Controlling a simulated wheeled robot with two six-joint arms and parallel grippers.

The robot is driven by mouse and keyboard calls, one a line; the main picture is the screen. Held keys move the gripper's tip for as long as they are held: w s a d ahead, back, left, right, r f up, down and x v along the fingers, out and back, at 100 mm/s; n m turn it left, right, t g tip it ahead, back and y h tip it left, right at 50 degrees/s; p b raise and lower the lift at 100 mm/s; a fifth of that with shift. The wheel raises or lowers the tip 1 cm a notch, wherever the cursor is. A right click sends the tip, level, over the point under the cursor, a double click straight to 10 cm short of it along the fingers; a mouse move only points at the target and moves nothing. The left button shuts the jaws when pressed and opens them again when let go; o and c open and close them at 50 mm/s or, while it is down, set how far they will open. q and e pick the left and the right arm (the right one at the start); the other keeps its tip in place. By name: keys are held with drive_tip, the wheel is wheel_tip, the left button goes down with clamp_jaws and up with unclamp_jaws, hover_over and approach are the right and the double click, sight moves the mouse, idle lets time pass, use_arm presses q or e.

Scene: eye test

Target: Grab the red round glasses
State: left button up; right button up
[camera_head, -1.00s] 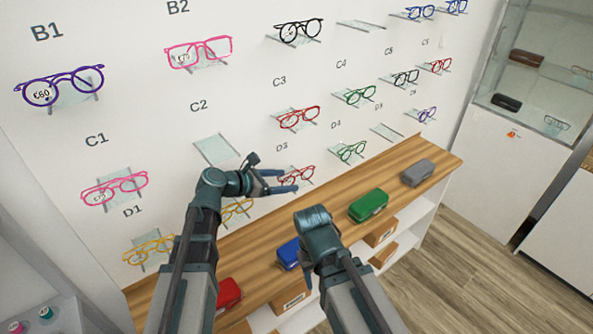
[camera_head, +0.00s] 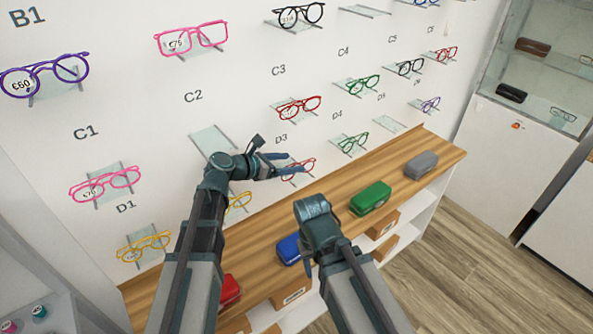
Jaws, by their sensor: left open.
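Red glasses (camera_head: 298,172) rest on a small clear shelf low on the white wall, near label D3, partly hidden by my left gripper. A second red pair (camera_head: 299,108) sits on the shelf above, and a third, smaller red pair (camera_head: 446,54) is at the far upper right. I cannot tell for sure which is the round pair. My left gripper (camera_head: 292,163) is open, its fingers at the lower red pair; contact cannot be told. My right arm's end (camera_head: 314,218) is over the wooden counter, its fingers mostly hidden.
The wooden counter (camera_head: 330,193) below the wall holds a red case (camera_head: 229,291), a blue case (camera_head: 289,249), a green case (camera_head: 370,198) and a grey case (camera_head: 421,164). Green glasses (camera_head: 350,143) sit right of the lower red pair. An empty shelf (camera_head: 212,141) is left of it.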

sight(298, 162)
use_arm(q)
drive_tip(key=x, duration=0.2)
drive_tip(key=b+x, duration=0.1)
drive_tip(key=x, duration=0.1)
drive_tip(key=shift+a+f+b, duration=0.15)
drive_tip(key=shift+f+b, duration=0.1)
drive_tip(key=shift+b, duration=0.05)
drive_tip(key=shift+w+d, duration=0.2)
drive_tip(key=shift+d, duration=0.1)
clamp_jaws()
